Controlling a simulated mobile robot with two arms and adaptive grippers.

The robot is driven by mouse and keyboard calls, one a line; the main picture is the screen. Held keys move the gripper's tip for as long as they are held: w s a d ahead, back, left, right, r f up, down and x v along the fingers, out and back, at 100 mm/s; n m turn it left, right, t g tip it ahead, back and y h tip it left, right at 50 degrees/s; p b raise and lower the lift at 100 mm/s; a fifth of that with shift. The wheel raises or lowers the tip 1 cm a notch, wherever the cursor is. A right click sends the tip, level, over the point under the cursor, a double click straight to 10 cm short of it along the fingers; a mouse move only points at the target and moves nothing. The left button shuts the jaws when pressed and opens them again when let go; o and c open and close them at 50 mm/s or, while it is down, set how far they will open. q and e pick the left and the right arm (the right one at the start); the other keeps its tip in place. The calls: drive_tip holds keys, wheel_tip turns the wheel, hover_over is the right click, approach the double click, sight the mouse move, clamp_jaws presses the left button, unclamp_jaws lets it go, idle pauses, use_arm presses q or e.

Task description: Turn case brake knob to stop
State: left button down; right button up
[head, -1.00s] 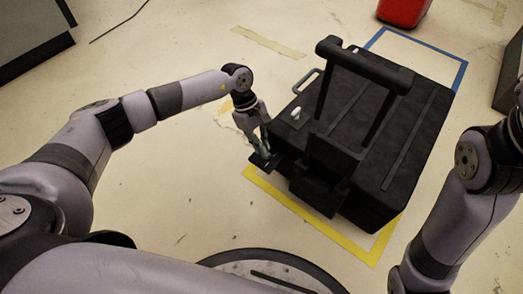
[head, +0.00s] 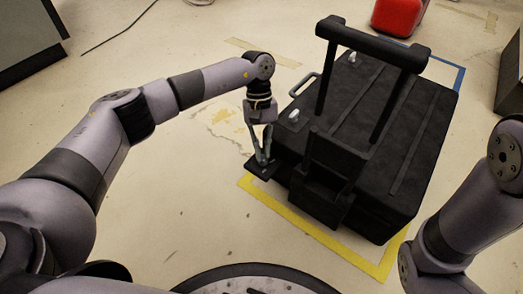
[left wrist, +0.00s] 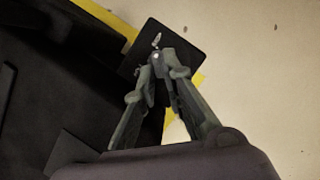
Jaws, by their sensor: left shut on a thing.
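A large black case (head: 412,155) with an upright pull handle (head: 372,45) stands on the floor. A small black square plate (head: 257,172) sticks out at its near left corner. The plate also shows in the left wrist view (left wrist: 185,45), with a small pale mark on it. My left gripper (head: 262,161) comes down from above onto this plate. In the left wrist view its fingertips (left wrist: 163,64) are closed together on the brake knob, which they mostly hide. My right arm shows at the right edge; its gripper is out of view.
Yellow tape (head: 318,232) marks the floor along the case's near side, and blue tape (head: 459,78) the far side. A red container (head: 399,15) stands beyond. Dark objects stand at far left and right. The floor left of the case is clear.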

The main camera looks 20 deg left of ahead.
idle(0.3)
use_arm(q)
drive_tip(key=c, duration=1.7)
unclamp_jaws()
drive_tip(key=shift+d, duration=0.1)
